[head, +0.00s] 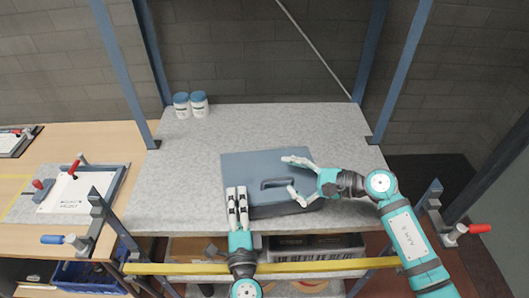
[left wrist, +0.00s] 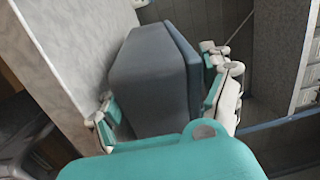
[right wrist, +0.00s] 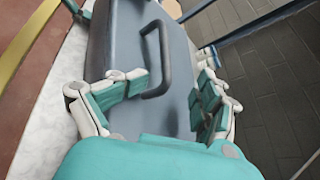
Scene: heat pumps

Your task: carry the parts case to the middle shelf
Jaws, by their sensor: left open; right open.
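The blue-grey parts case (head: 250,164) lies flat on a grey speckled shelf board (head: 155,205), near its front edge. Its dark handle (head: 285,182) is on the upper face and also shows in the right wrist view (right wrist: 166,62). My left gripper (head: 237,190) is open at the case's front left; in the left wrist view its fingers lie either side of the case (left wrist: 150,85). My right gripper (head: 289,175) is open at the case's right end, with one finger over the top close to the handle. Whether the fingers touch the case is unclear.
A yellow bar (head: 330,264) crosses the front, above lower boxes (head: 310,245). A wooden table (head: 75,140) with clamps is at left.

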